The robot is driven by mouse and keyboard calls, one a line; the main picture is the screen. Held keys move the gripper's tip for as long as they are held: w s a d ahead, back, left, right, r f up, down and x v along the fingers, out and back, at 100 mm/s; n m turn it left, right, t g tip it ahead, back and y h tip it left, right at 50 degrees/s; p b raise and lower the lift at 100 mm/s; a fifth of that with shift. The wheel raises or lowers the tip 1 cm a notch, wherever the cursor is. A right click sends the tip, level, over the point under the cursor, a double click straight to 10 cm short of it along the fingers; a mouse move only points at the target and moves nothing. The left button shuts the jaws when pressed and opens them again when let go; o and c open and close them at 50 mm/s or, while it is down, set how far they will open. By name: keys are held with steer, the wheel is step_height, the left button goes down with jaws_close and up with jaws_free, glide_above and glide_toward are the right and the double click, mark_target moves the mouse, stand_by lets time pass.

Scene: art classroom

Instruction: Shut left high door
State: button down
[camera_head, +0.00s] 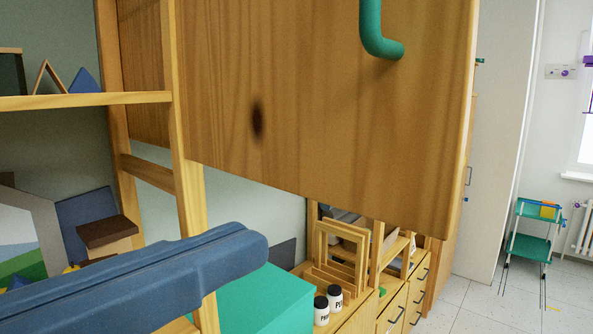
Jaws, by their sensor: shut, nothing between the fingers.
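A large wooden high door (290,90) with a dark knot fills the upper middle of the head view. It stands open, jutting out from the cabinet. Its left edge is by a light wooden post (187,200), and its lower edge slants down to the right, towards the free edge. A green bent handle (380,42) is on the face towards me, near the top of the view and right of the door's middle. The door's top is out of view. No gripper fingers show, so I cannot tell where my gripper is relative to the handle.
Below the door are a green box (265,300), two white jars with black lids (335,296) and wooden frames (340,255). A green-shelved stand (533,248) is at the far right; pale floor (480,300) is clear before it.

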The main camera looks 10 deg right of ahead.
mark_target(384, 179)
steer(key=x, duration=1.3)
steer(key=shift+w+d+f, duration=0.1)
steer(key=shift+w+d, duration=0.15)
